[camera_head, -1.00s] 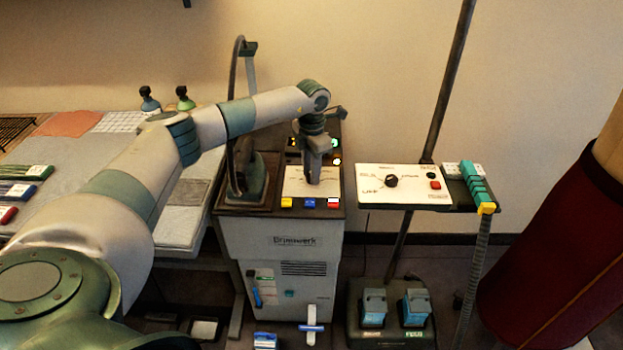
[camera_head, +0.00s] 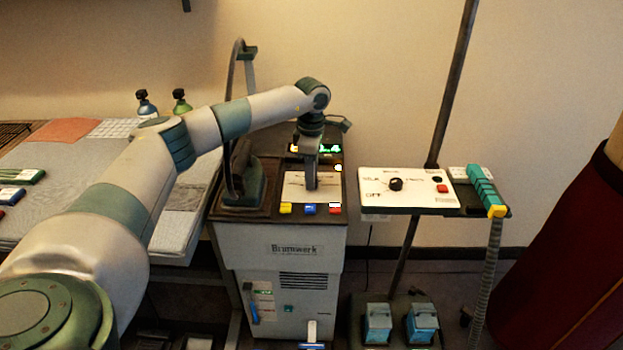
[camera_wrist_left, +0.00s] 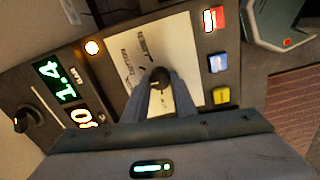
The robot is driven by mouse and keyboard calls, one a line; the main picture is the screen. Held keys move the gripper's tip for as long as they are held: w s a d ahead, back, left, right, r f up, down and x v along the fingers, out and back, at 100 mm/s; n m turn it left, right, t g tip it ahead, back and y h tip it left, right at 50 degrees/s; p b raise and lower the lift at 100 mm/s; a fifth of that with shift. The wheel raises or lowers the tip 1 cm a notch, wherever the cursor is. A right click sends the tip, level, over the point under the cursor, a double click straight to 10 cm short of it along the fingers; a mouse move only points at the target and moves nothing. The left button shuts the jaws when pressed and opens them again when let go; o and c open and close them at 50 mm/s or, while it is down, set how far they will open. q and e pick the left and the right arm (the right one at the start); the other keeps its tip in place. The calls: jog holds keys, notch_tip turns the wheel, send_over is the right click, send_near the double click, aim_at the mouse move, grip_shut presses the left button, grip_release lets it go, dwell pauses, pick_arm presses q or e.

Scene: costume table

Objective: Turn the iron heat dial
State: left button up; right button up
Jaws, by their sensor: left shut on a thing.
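The ironing unit labelled "Brumwerk" (camera_head: 297,249) stands in the middle, with a white dial plate (camera_head: 296,187) on its top. My left gripper (camera_head: 312,187) points down onto that plate. In the left wrist view, its two fingers (camera_wrist_left: 160,90) are shut on a small dark round dial (camera_wrist_left: 160,75) at the plate's middle. The fingers hide part of the dial and some of the plate's lettering. In the head view the dial is hidden by the gripper. My right gripper is not in view.
The iron (camera_head: 245,183) stands on the unit's left side. Yellow, blue and red buttons (camera_head: 309,209) line the front edge. A lit display (camera_wrist_left: 62,85) sits behind the plate. A white panel with a black knob (camera_head: 396,184) is on a stand at right. Bottles (camera_head: 147,103) stand behind the ironing surface.

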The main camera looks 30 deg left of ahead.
pick_arm(q)
jog(key=shift+w+r, duration=0.1)
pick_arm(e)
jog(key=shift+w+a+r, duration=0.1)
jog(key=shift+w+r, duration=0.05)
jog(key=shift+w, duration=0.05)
pick_arm(q)
jog(key=o, duration=1)
jog(key=shift+o, duration=0.2)
jog(key=shift+r, duration=0.5)
notch_tip(320, 180, up, 4)
jog(key=shift+f+b, duration=0.25)
jog(key=shift+b, duration=0.3)
notch_tip(320, 180, up, 13)
jog(key=b, duration=0.2)
jog(key=shift+s, duration=0.2)
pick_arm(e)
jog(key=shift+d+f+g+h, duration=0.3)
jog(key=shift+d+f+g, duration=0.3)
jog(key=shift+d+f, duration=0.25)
pick_arm(q)
jog(key=shift+f, duration=0.1)
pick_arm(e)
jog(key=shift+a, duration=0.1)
